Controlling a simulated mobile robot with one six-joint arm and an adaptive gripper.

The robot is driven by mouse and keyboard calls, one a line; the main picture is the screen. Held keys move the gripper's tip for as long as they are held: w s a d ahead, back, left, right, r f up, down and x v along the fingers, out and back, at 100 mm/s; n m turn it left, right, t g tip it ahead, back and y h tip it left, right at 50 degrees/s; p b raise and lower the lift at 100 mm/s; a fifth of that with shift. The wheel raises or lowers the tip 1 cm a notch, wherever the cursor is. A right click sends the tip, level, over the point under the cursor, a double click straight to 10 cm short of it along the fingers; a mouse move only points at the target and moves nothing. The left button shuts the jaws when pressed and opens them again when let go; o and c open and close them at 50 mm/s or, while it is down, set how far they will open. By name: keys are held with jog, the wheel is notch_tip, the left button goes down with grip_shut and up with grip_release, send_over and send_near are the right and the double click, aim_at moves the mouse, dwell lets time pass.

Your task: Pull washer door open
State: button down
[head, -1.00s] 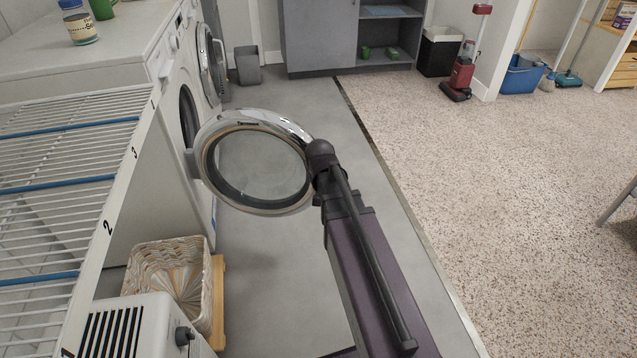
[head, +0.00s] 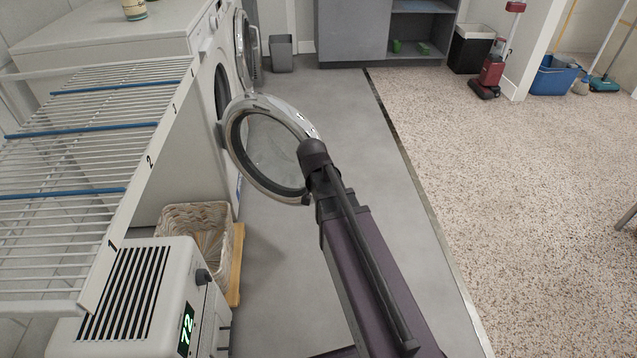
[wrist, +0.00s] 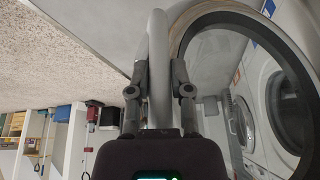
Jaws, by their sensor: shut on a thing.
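The washer (head: 221,75) stands at the left of the head view, and its round opening shows dark. Its round door (head: 262,150), with a chrome rim and glass pane, stands swung open, out over the grey floor. My gripper (head: 308,160) is at the door's right edge. In the wrist view my gripper (wrist: 159,85) has a finger on each side of the door's chrome rim (wrist: 157,50) and is shut on it. The glass and dark ring (wrist: 205,60) show to the right there. In the head view my arm hides the fingertips.
A second open round door (head: 245,48) stands beyond. Grey floor (head: 330,110) is clear around the door; a grey bin (head: 281,55) stands at the back.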

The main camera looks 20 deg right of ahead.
jog(key=shift+a, duration=0.2)
jog(key=c, duration=0.5)
grip_release()
jog(key=shift+c, duration=0.2)
jog(key=shift+s, duration=0.1)
jog(key=shift+s+r, duration=0.15)
jog(key=shift+s, duration=0.05)
jog(key=s+a+r+n+g+y+p, duration=0.1)
jog(key=s+r+n+g+p, duration=0.15)
jog(key=s+r+p, duration=0.35)
jog(key=s+a+r+n+g+y+p, duration=0.1)
jog(key=s+r+n+p, duration=0.15)
jog(key=s, duration=0.65)
notch_tip(320, 180, up, 37)
jog(key=p, duration=3.8)
jog(key=shift+w+a+f, duration=0.2)
jog(key=shift+g, duration=0.25)
